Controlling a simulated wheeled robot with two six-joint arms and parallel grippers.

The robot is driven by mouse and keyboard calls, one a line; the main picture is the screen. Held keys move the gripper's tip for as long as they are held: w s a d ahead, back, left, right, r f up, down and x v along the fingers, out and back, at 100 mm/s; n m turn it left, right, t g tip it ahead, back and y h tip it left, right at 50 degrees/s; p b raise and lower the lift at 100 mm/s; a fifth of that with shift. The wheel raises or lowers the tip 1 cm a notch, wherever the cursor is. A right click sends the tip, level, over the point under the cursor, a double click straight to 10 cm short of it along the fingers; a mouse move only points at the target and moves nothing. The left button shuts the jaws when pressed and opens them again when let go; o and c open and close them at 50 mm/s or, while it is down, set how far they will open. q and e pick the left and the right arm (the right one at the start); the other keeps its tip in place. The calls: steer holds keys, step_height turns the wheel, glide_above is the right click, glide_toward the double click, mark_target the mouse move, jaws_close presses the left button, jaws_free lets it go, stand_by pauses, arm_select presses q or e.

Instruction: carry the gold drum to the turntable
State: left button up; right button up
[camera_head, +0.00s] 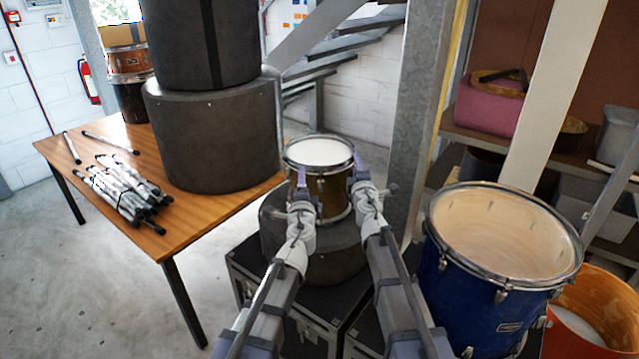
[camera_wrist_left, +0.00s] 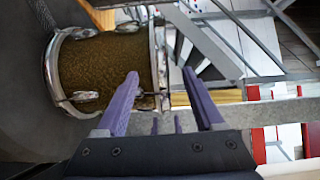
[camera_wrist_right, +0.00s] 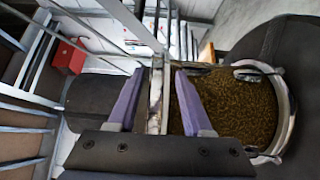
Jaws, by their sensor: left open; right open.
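The gold drum (camera_head: 325,192), with a white head and metal rims, stands upright on a dark round case (camera_head: 280,228) in the middle of the head view. My left gripper (camera_head: 303,182) is at its left side and my right gripper (camera_head: 361,178) at its right side. Both are open. In the left wrist view the gold drum (camera_wrist_left: 105,70) shows its rim in line with the gap between the fingers. In the right wrist view the drum (camera_wrist_right: 235,105) also has its rim across the finger gap. I cannot tell whether either gripper touches it. I cannot make out a turntable.
A metal post (camera_head: 415,120) rises behind my right gripper.

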mark_target(319, 179)
steer(key=w, duration=0.5)
steer(key=shift+w+a, duration=0.1)
steer(key=shift+w, duration=0.3)
arm_select(q)
steer(key=w, duration=0.5)
steer(key=shift+w+a, duration=0.15)
steer(key=shift+w, duration=0.2)
steer(key=c, duration=0.7)
arm_select(e)
steer(key=c, duration=0.7)
arm_select(q)
jaws_close()
arm_select(e)
jaws_close()
steer(key=shift+s, duration=0.1)
